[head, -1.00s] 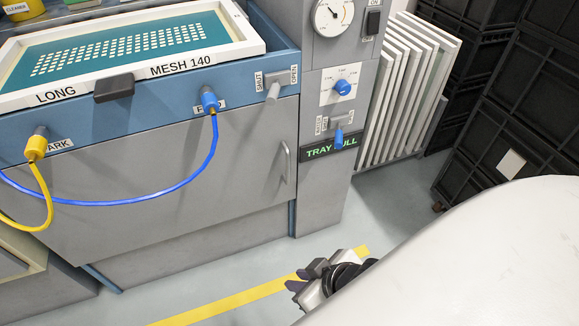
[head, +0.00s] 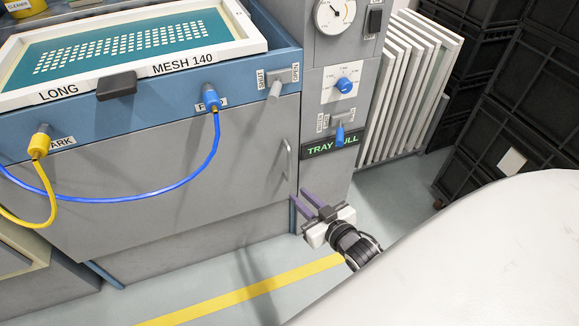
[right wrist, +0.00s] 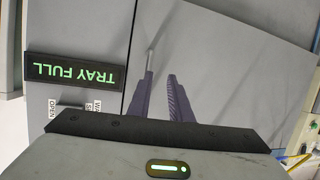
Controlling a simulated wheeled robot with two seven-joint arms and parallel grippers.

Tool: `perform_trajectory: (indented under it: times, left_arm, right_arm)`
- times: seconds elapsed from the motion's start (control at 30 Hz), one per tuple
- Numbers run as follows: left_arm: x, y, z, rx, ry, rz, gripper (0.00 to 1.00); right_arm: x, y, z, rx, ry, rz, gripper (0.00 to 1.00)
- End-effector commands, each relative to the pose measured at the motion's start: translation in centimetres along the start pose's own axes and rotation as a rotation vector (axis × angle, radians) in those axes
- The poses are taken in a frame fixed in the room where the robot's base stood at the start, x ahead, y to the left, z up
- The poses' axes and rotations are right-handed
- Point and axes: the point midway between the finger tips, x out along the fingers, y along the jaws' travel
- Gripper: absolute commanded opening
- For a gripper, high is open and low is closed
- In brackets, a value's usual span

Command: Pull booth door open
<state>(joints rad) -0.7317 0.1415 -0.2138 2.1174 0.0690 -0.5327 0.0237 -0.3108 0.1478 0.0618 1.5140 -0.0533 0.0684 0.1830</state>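The booth door (head: 190,165) is a large grey panel under the blue frame of the machine. It looks shut. Its slim vertical bar handle (head: 287,160) is near the door's right edge. My right gripper (head: 299,195) is just below and right of the handle, with its two purple-grey fingers apart and pointing toward the door. In the right wrist view the handle (right wrist: 150,57) shows just beyond the tip of the left finger, and nothing shows between the fingers (right wrist: 160,75). I cannot tell whether a finger touches the handle. My left gripper is out of view.
A lit TRAY FULL sign (head: 332,146) and a control column (head: 335,115) stand right of the door. A blue cable (head: 205,160) and a yellow cable (head: 48,195) hang in front of it. Black crates (head: 510,110) stand at right. Floor with a yellow stripe (head: 240,290) is open.

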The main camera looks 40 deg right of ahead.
Motion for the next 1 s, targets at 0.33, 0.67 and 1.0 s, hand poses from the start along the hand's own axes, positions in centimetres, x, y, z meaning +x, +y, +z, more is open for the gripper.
perform_trajectory:
  times: [0.33, 0.67, 1.0]
  left_arm:
    - [0.0, 0.0, -0.1, 0.000, 0.003, 0.000, 0.31]
    - [0.6, -0.1, 0.2, -0.008, 0.014, 0.002, 0.31]
    - [0.8, 0.1, 0.5, -0.025, 0.029, 0.008, 0.31]
  right_arm:
    - [0.1, 2.6, -1.1, 0.033, 0.278, -0.012, 0.19]
    - [4.3, 2.6, -2.4, 0.035, 0.296, -0.014, 0.19]
    - [9.1, 2.6, -3.8, 0.035, 0.291, -0.013, 0.19]
